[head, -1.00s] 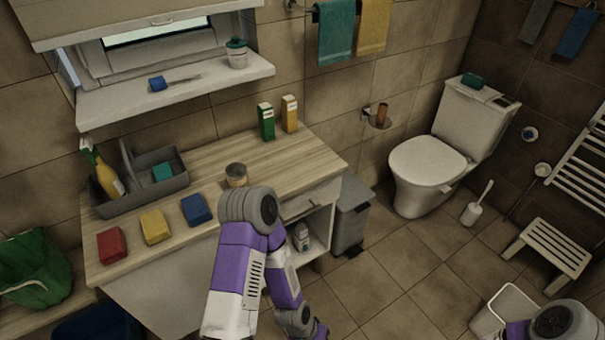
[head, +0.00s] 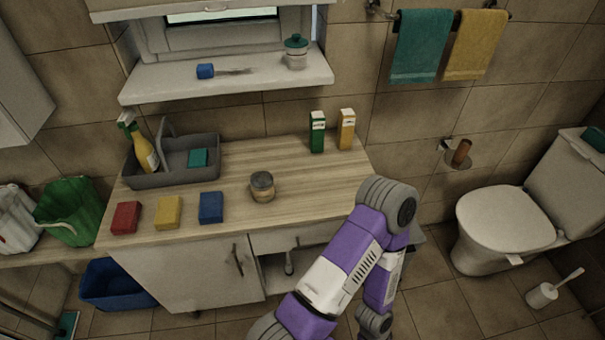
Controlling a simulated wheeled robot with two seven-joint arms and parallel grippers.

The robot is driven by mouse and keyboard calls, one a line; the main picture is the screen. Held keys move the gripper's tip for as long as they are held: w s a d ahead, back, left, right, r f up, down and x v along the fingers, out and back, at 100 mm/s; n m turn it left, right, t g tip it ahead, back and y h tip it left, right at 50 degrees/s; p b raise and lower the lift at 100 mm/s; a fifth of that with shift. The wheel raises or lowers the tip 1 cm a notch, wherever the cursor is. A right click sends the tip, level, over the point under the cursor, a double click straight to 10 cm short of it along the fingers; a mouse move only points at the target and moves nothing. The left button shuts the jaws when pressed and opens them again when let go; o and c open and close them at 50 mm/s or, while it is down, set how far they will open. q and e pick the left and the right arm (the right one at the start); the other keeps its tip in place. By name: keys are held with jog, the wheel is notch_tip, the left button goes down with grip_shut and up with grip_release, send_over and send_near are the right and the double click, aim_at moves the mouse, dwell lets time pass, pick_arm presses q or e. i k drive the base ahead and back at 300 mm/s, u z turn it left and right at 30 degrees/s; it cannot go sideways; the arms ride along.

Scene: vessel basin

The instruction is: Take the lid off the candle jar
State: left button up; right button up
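A small jar (head: 263,192) with a grey-brown lid (head: 262,179) stands upright on the wooden counter (head: 310,185), right of the blue block; it looks like the candle jar. The lid sits on its top. A second, whitish jar (head: 295,60) with a green lid (head: 296,42) stands on the window shelf. One of my purple and white arms rises in front of the counter's right part, its elbow right of the small jar and apart from it. Neither gripper shows.
A grey caddy (head: 180,178) holds a yellow spray bottle (head: 142,152). Red (head: 126,217), yellow (head: 170,212) and blue (head: 211,207) blocks line the counter's front. The counter around the small jar is clear.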

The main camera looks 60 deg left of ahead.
aim_at(267, 195)
jog(key=i, duration=1.2)
jog(key=u, duration=2.15)
